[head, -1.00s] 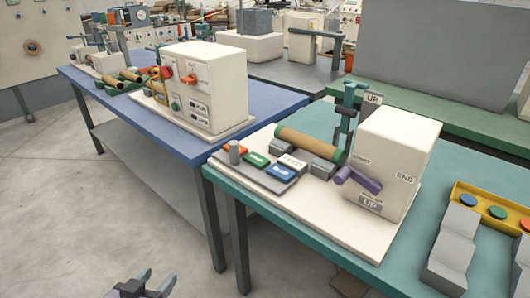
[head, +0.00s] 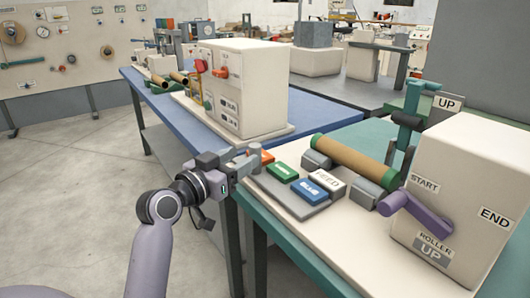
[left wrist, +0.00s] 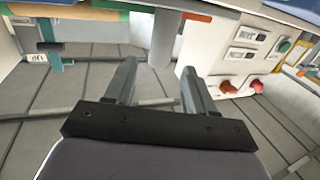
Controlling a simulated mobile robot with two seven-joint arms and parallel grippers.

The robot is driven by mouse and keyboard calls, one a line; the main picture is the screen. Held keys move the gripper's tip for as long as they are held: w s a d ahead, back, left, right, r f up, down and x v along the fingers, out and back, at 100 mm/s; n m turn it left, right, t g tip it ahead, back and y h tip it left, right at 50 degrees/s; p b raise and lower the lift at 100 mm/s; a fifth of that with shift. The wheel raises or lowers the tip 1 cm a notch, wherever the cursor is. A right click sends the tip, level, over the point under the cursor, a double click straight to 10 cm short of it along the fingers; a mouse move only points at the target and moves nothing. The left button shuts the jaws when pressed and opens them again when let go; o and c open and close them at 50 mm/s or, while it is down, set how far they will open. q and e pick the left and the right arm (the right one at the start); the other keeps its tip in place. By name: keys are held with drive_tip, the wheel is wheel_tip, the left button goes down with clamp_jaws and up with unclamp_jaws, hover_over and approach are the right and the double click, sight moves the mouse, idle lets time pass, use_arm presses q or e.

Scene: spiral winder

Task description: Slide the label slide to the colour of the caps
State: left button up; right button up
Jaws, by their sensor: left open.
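My left gripper (head: 246,161) is at the left edge of the white machine board, open around or just short of an upright grey post (head: 254,150) beside the tiles. In the left wrist view the post (left wrist: 164,38) shows between the lines of the two open fingers (left wrist: 158,82); contact cannot be told. The tile panel (head: 318,207) carries an orange tile (head: 266,158), a green tile (head: 282,171), a blue tile (head: 311,190) and a white tile (head: 328,178). A brown tube (head: 350,158) has green ends. My right gripper is not in view.
A cream machine block (head: 462,180) with a purple crank (head: 412,212) stands on the right of the board. A dark green post (head: 407,125) rises behind the tube. A blue table (head: 300,108) with another machine stands behind. The floor at the left is free.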

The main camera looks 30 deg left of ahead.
sight(251, 152)
use_arm(q)
drive_tip(key=shift+w+d, duration=0.15)
drive_tip(key=shift+w, duration=1.35)
drive_tip(key=shift+w+d, duration=0.1)
drive_tip(key=shift+w, duration=1.4)
clamp_jaws()
